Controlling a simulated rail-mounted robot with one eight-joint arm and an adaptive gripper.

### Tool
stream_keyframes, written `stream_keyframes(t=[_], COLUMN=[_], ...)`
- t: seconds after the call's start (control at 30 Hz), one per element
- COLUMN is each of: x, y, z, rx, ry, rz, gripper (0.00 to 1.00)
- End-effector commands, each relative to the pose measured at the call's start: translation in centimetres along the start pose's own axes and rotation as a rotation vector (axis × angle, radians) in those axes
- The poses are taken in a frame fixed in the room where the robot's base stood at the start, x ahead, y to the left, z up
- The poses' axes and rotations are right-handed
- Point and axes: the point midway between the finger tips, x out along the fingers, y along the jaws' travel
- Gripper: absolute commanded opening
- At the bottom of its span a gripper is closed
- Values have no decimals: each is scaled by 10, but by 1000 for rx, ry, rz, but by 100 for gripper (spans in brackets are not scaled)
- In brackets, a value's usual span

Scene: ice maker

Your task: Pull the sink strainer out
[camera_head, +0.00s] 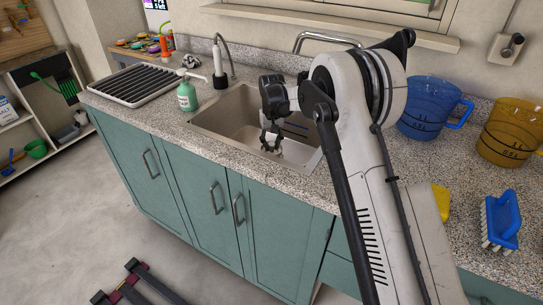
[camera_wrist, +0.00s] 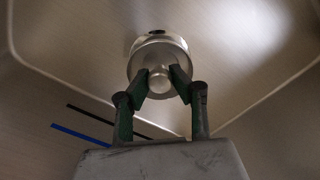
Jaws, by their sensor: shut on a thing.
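The sink strainer (camera_wrist: 160,53) is a round metal piece with a small central knob (camera_wrist: 159,80), seen in the wrist view near the middle of the sink floor. My gripper (camera_wrist: 159,84) has its two green-lined fingers closed on the knob from both sides. Whether the strainer is seated in the drain or lifted a little I cannot tell. In the head view my gripper (camera_head: 271,140) reaches down into the sink basin (camera_head: 225,122). The strainer is not clearly visible there, with my gripper over that part of the basin.
A green soap bottle (camera_head: 187,96) and a dark drying rack (camera_head: 137,82) stand left of the sink. A tap (camera_head: 325,38) is behind it. A blue jug (camera_head: 428,108), an amber jug (camera_head: 508,132) and a blue brush (camera_head: 501,220) are on the right counter.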

Motion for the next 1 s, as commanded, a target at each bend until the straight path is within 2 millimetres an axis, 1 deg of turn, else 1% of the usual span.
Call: stream_keyframes(t=[0.17,0.6,0.7,0.93,1.0], x=[-8,-37,-40,-40,-43], y=[0,0,0,0,1], z=[0,0,0,0,1], rx=[0,0,0,0,1], ry=[0,0,0,0,0], rz=[0,0,0,0,0], gripper=[0,0,0,0,0])
